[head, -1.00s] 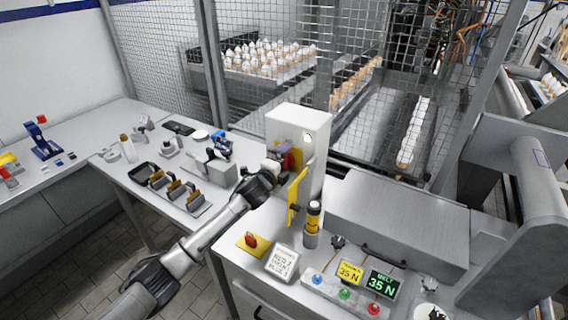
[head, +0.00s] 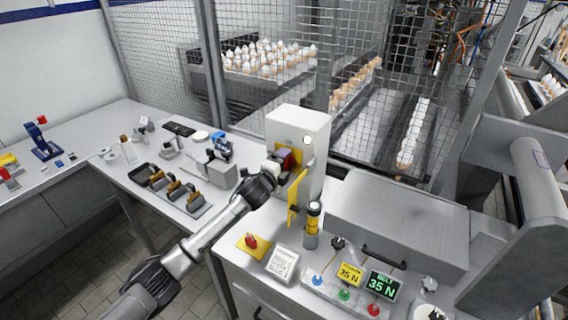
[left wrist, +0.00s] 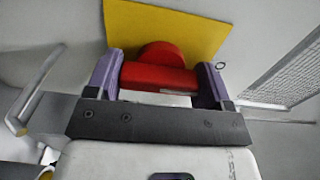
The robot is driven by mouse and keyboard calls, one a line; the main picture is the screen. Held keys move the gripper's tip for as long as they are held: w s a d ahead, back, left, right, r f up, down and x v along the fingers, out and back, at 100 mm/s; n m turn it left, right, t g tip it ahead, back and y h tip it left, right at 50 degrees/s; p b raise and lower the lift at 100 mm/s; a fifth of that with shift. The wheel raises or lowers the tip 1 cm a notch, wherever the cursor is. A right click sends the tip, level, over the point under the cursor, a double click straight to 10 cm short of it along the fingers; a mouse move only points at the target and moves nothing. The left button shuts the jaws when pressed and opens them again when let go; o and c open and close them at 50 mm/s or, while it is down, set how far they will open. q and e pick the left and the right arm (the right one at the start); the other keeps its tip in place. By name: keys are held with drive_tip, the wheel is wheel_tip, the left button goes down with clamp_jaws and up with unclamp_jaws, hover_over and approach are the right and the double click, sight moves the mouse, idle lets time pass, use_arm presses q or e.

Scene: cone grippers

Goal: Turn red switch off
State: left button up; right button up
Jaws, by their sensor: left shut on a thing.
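A red switch handle (left wrist: 160,74) sits on a yellow plate (left wrist: 200,32) in the left wrist view. My left gripper (left wrist: 162,82) is shut on this handle, with one purple finger at each end of it. The bar of the handle lies about level across that picture. The box's yellow door (head: 297,197) stands open to the right of my wrist. My right gripper is not in view.
A second red knob on a yellow plate (head: 251,241) lies on the bench in front. A panel with several coloured buttons (head: 343,294) is nearer. A wire mesh fence (head: 260,50) is behind.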

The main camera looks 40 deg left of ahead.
use_arm(q)
drive_tip(key=shift+r+n+p, duration=0.15)
drive_tip(key=shift+n+p, duration=0.7)
drive_tip(key=shift+n, duration=0.05)
drive_tip(key=n+p, duration=0.2)
drive_tip(key=shift+n, duration=0.3)
drive_tip(key=n+p, duration=0.2)
drive_tip(key=n, duration=0.1)
drive_tip(key=shift+n+p, duration=0.3)
drive_tip(key=shift+p, duration=0.1)
drive_tip(key=n+p, duration=0.2)
drive_tip(key=n, duration=0.1)
drive_tip(key=shift+n, duration=0.3)
drive_tip(key=n+p, duration=0.1)
drive_tip(key=n, duration=0.1)
drive_tip(key=shift+n, duration=0.3)
drive_tip(key=shift+n+p, duration=0.55)
drive_tip(key=shift+n, duration=1.15)
